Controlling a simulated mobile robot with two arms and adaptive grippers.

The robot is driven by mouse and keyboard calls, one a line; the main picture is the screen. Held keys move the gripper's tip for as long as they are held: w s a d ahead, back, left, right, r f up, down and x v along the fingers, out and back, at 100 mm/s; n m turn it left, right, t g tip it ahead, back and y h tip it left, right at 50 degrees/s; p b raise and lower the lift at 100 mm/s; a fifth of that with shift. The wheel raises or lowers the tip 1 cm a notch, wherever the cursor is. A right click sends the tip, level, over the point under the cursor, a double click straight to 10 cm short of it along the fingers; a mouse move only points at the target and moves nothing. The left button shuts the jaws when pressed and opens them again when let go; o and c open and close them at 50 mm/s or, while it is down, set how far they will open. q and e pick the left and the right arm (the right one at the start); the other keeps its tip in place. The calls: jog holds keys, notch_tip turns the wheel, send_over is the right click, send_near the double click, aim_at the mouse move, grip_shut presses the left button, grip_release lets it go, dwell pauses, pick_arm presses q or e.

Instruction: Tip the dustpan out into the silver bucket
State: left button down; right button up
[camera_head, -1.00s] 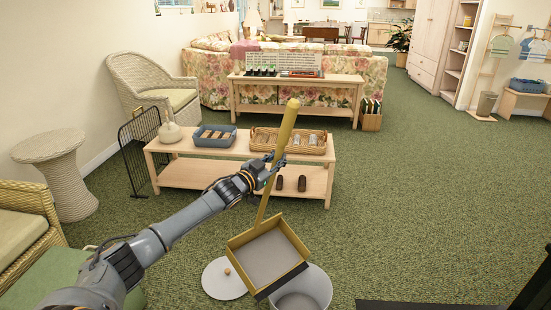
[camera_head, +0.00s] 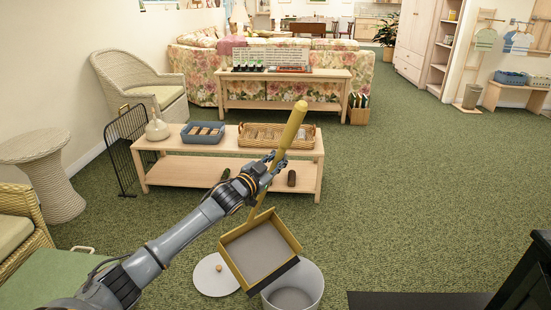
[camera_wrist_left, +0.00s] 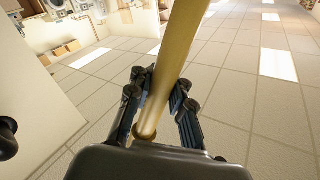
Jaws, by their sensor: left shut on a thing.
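My left gripper (camera_head: 268,165) is shut on the long yellow handle (camera_head: 289,130) of the dustpan. The handle also shows between the fingers in the left wrist view (camera_wrist_left: 165,75). I see no loose contents in the pan. The silver bucket (camera_head: 312,290) stands upright on the floor, partly hidden by the pan; the inside that shows looks empty. My right gripper is not in view.
A round white lid (camera_head: 213,278) with a small knob lies on the carpet left of the bucket. A low wooden table (camera_head: 225,172) with a basket (camera_head: 268,143) and blue tray (camera_head: 203,133) stands behind. Open green carpet lies to the right.

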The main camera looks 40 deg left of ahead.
pick_arm(q)
jog(key=s+d+f+m+b, duration=0.2)
jog(key=d+m, duration=0.1)
jog(key=d, duration=0.9)
jog(key=s+d+f+m+h+b, duration=0.1)
jog(key=s+d+f+m, duration=0.1)
jog(key=d, duration=0.9)
jog(key=shift+s+d+f+m+t+b, duration=0.2)
jog(key=shift+d+f+m+t+b, duration=0.2)
jog(key=shift+f, duration=0.1)
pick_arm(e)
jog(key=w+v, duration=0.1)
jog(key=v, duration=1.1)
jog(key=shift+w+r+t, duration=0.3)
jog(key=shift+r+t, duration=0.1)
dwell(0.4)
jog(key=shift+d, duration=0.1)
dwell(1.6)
